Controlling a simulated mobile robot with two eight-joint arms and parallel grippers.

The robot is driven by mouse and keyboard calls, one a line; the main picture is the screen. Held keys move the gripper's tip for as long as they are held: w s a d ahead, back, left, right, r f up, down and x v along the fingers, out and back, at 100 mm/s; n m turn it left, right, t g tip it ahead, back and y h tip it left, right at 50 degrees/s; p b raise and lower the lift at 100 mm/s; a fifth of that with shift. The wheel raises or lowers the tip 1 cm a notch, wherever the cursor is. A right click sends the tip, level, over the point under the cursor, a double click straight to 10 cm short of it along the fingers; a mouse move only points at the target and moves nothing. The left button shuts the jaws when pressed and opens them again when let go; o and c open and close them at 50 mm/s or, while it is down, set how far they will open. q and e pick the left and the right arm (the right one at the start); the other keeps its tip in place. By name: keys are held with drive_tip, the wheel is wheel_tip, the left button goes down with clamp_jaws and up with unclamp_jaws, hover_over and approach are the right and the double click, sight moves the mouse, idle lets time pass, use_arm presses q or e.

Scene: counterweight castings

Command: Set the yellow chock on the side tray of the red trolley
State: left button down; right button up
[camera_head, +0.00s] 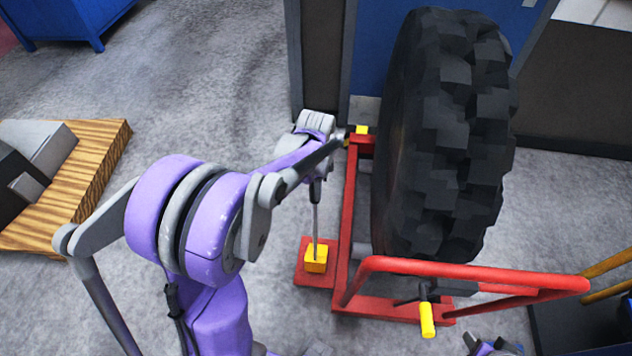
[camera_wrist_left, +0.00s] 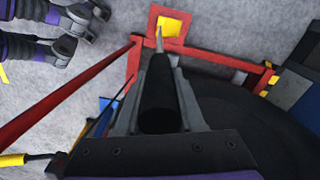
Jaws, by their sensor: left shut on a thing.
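The yellow chock (camera_head: 316,260) is a small block at the lower end of a thin upright rod. My left gripper (camera_wrist_left: 158,90) is shut on the black grip of the chock's rod, well above the tray. A purple and grey part, likely my right gripper (camera_head: 494,347), shows at the bottom edge; its jaws are unclear.
A large black tyre (camera_head: 445,140) stands on the trolley, right of the tray. The trolley's red handle bar (camera_head: 470,272) and a yellow grip (camera_head: 428,320) are near. A wooden pallet (camera_head: 85,185) with grey castings lies left. Floor left of the tray is clear.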

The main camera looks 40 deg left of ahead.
use_arm(q)
drive_tip(key=shift+f, duration=1.1)
drive_tip(key=shift+f, duration=0.15)
drive_tip(key=c, duration=0.5)
unclamp_jaws()
